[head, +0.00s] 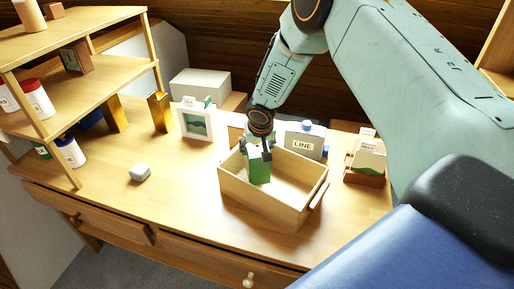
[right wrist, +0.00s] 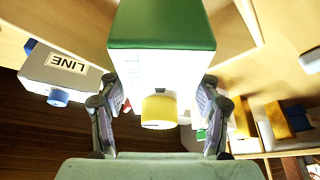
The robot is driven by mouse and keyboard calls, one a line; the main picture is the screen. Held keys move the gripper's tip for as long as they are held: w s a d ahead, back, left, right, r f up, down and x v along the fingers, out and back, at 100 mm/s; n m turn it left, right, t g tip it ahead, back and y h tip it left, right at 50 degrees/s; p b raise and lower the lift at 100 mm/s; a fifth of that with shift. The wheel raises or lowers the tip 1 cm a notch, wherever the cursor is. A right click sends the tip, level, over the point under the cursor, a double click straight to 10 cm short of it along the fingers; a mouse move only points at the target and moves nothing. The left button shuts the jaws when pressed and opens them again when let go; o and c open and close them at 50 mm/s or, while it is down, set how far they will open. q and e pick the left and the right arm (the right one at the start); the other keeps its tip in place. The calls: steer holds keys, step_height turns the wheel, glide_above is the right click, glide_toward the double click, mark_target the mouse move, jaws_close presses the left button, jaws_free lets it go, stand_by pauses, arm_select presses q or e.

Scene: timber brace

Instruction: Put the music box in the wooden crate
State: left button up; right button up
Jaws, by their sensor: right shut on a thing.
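My right gripper (head: 260,147) is shut on a small box with a green face (head: 260,168), which I take to be the music box. In the right wrist view the box (right wrist: 162,45) shows green and white sides, faint lettering and a yellow knob, with a finger of the gripper (right wrist: 160,105) on each side. The wooden crate (head: 258,203) is open-topped and stands on the desk. The held box is over the crate's left part, seemingly within its opening; I cannot tell whether it touches the floor. My left gripper is not in view.
A grey box labelled LINE (head: 304,141) stands behind the crate. A picture frame (head: 196,123) and gold block (head: 159,112) stand back left. A card holder (head: 366,162) is at right, a small grey block (head: 140,173) at left. Shelves (head: 85,85) rise on the left.

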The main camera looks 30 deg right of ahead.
steer(key=shift+f+b, duration=0.3)
steer(key=o, duration=1)
steer(key=shift+w+d, duration=0.1)
steer(key=o, duration=0.3)
steer(key=shift+r, duration=0.1)
steer(key=shift+r+p, duration=0.25)
steer(key=shift+p, duration=0.25)
steer(key=v, duration=1.2)
steer(key=shift+r, duration=0.3)
